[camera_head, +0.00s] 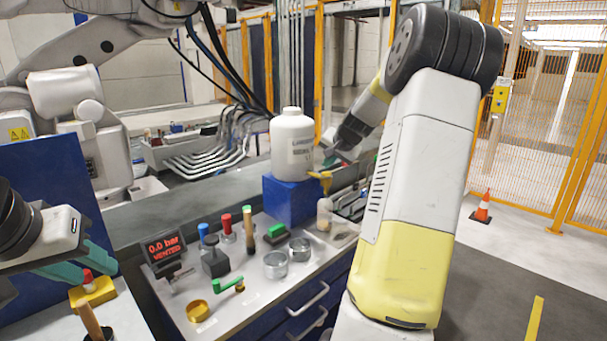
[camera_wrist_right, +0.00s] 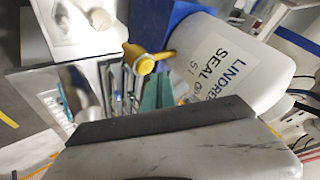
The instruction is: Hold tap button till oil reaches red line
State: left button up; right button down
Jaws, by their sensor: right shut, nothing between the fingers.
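A white oil bottle (camera_head: 292,145) stands upright on a blue block (camera_head: 290,200). It fills the upper right of the right wrist view (camera_wrist_right: 235,65), where its label reads "SEAL OIL". A yellow tap (camera_head: 321,178) sits at its lower right; it also shows in the right wrist view (camera_wrist_right: 141,62). A small pale container (camera_head: 324,214) stands below the tap; no red line on it can be made out. My right gripper (camera_head: 331,163) is shut and empty, close to the tap; contact cannot be told. My left gripper (camera_head: 75,265) is at the lower left; its opening is unclear.
A display (camera_head: 165,248) reads "0.0 bar VENTED". Metal cups (camera_head: 275,264), a green-handled part (camera_head: 228,286) and several small coloured-top items share the grey bench. A yellow block (camera_head: 93,292) lies near my left gripper. An orange cone (camera_head: 482,207) stands on the floor at right.

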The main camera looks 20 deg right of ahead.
jog(key=shift+f, duration=0.15)
dwell(0.5)
jog(key=shift+f, duration=0.25)
jog(key=shift+f, duration=0.45)
dwell(6.7)
